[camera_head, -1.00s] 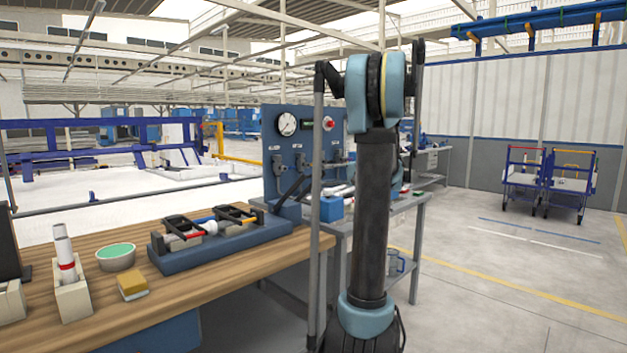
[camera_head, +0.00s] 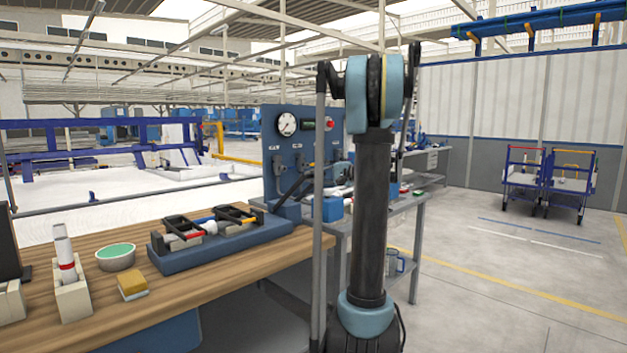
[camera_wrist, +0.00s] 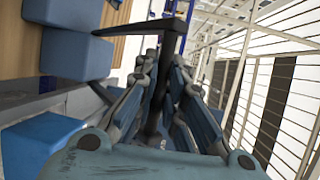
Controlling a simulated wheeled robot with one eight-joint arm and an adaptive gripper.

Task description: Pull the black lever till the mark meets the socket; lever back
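The black lever (camera_head: 293,188) slants up to the right from a blue block at the foot of the blue panel. In the wrist view the lever (camera_wrist: 156,100) is a dark bar with a crosspiece at its far end, lying between my gripper's fingers. My gripper (camera_wrist: 163,62) has one finger on each side of the bar; whether both press on it I cannot tell. The mark and socket are too small to make out. A pipe (camera_head: 211,227) with red, white and blue parts lies in the blue fixture (camera_head: 200,262).
The blue panel (camera_head: 270,150) carries a gauge (camera_head: 287,124) and a red button. A blue box (camera_head: 332,208) stands right of the lever. On the wooden table are a green-topped bowl (camera_head: 116,257), a yellow sponge (camera_head: 132,285) and a holder (camera_head: 73,299) with an upright pipe.

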